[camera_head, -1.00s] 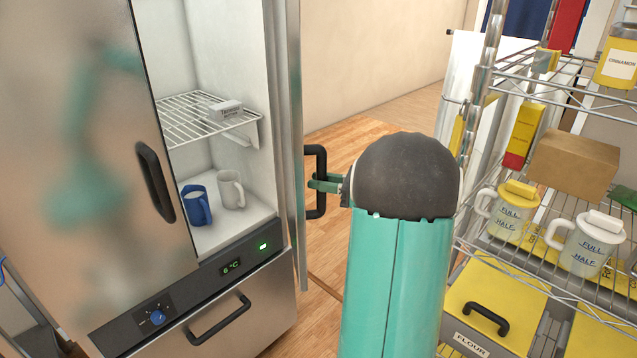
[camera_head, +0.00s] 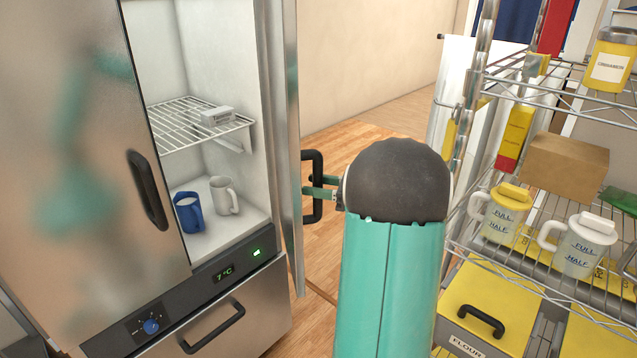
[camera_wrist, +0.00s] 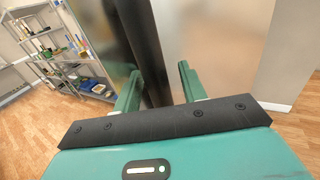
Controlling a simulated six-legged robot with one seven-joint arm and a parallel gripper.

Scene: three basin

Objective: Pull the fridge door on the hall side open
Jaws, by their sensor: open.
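The hall-side fridge door (camera_head: 290,130) stands swung wide open, seen nearly edge-on in the head view. Its black bar handle (camera_head: 317,165) is on the face toward my arm. My gripper (camera_head: 318,193) is at the lower part of this handle, its green fingers level with the bar. In the wrist view the dark handle (camera_wrist: 148,55) runs between the two spread fingers of my gripper (camera_wrist: 158,88). The jaws are open, not clamped on it. The door's steel face (camera_wrist: 205,45) fills the background there. My forearm hides part of the floor behind it.
The other fridge door (camera_head: 75,130) is shut. A wire rack (camera_head: 540,265) with jugs stands close on the right.

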